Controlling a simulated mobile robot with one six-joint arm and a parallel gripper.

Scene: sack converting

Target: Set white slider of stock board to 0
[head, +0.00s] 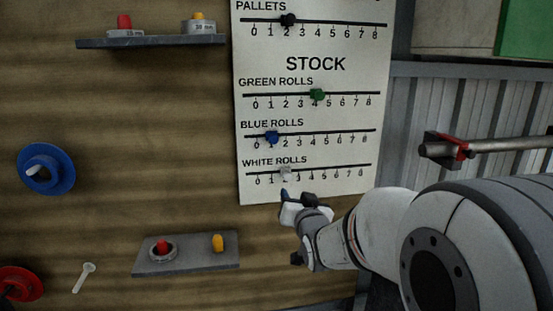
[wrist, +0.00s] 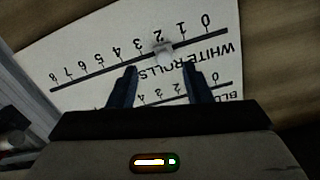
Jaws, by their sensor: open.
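The stock board (head: 315,115) is a white panel on the wall with numbered slider tracks. Its white slider (head: 285,172) sits at about 2 on the bottom WHITE ROLLS track, which runs from 0 at the left to 8. My gripper (head: 296,198) is just below that slider in the head view, fingers apart. In the wrist view the board appears upside down, with 0 at the right. There the white slider (wrist: 163,52) shows just beyond the gap between the open fingertips (wrist: 160,70), apart from both fingers.
A small shelf (head: 190,262) with a red and a yellow piece is at lower left. A red-clamped bar (head: 460,147) is at right.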

